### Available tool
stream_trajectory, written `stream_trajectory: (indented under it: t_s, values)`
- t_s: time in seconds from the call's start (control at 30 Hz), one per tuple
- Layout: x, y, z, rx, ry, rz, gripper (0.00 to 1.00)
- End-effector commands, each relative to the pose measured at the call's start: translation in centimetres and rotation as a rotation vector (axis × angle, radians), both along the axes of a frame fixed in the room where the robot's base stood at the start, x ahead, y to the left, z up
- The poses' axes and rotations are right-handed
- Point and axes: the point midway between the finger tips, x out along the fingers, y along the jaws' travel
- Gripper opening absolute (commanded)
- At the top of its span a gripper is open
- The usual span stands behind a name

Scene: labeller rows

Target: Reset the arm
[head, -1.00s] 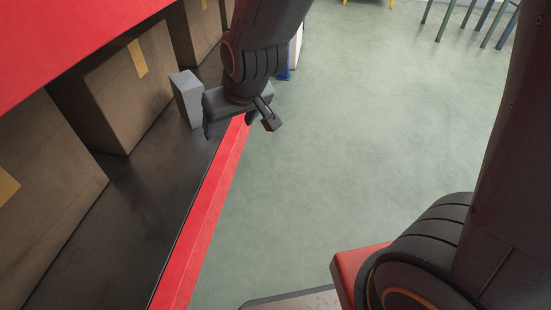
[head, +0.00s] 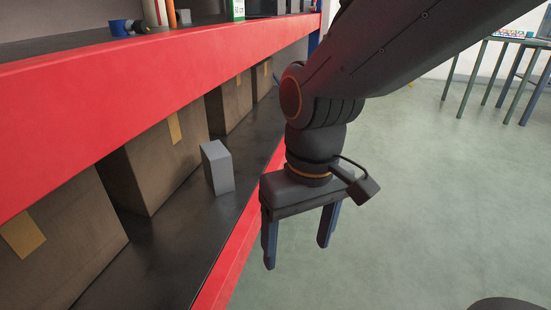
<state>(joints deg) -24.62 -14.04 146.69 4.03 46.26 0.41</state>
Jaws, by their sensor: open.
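My gripper (head: 298,252) hangs in front of the red-edged shelf, fingers pointing down. Its two fingers are spread apart with nothing between them. My arm comes in from the upper right. A grey box (head: 217,168) stands upright on the dark lower shelf (head: 165,245), left of my gripper and apart from it.
Several cardboard boxes (head: 162,165) with yellow tape line the lower shelf. The red upper beam (head: 110,108) runs above them. A blue roll (head: 120,27) and a green-and-white carton (head: 237,10) stand on the upper shelf. Green floor (head: 430,190) is open at right; a table (head: 505,40) stands far right.

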Motion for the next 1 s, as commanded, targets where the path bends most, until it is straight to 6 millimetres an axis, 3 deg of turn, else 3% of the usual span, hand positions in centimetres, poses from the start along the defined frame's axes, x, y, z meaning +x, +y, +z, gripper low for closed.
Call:
stream_trajectory:
  t_s: [0.87, 1.0]
  values:
    - [0.0, 0.0, 0.0, 0.0, -0.001, 0.0, 0.73]
    - [0.1, -0.5, 1.2, -0.004, 0.0, -0.022, 0.73]
